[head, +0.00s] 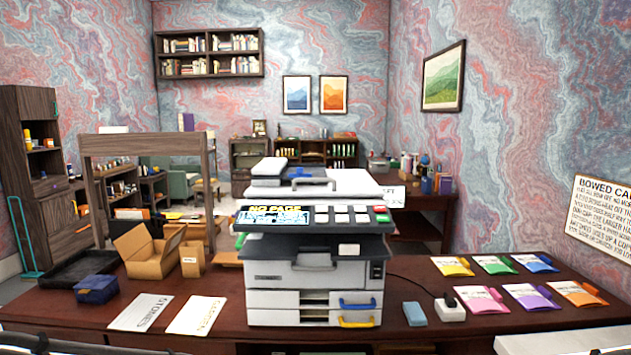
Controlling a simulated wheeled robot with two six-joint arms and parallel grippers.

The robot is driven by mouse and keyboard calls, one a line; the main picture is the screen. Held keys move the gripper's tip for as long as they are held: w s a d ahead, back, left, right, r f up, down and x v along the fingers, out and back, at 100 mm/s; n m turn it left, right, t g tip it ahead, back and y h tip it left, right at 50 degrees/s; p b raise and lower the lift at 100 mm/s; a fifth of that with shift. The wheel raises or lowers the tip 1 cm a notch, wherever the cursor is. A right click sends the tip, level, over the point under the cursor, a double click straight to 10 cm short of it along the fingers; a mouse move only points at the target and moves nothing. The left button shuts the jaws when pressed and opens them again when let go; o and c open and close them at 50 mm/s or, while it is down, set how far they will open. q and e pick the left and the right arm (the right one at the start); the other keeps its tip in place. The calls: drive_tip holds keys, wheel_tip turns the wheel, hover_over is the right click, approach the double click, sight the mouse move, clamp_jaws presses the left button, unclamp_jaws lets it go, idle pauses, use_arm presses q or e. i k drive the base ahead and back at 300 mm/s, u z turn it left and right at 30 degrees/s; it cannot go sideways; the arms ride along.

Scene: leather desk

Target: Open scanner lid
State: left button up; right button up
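The scanner (315,275) is a large grey and white multifunction machine in the middle of the desk. Its white scanner lid (355,184) lies flat on top and looks shut, with a grey handle (310,184) at its front edge. Below the lid, a tilted control panel has a lit screen (271,216) reading "NO PAGE", several pale buttons, and a green and a red one at the right. Neither gripper shows clearly; only dark parts, perhaps of my arms, show at the bottom corners. Nothing touches the lid.
On the desk (225,345), an open cardboard box (148,250), a dark blue box (96,289) and two paper signs (197,315) lie left. A blue block (414,314), a white power adapter (449,309) and several coloured packets (481,300) lie right. A wooden frame stands behind left.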

sight(269, 179)
drive_tip(key=z, duration=0.95)
drive_tip(key=i, duration=1.35)
drive_tip(key=u, duration=1.15)
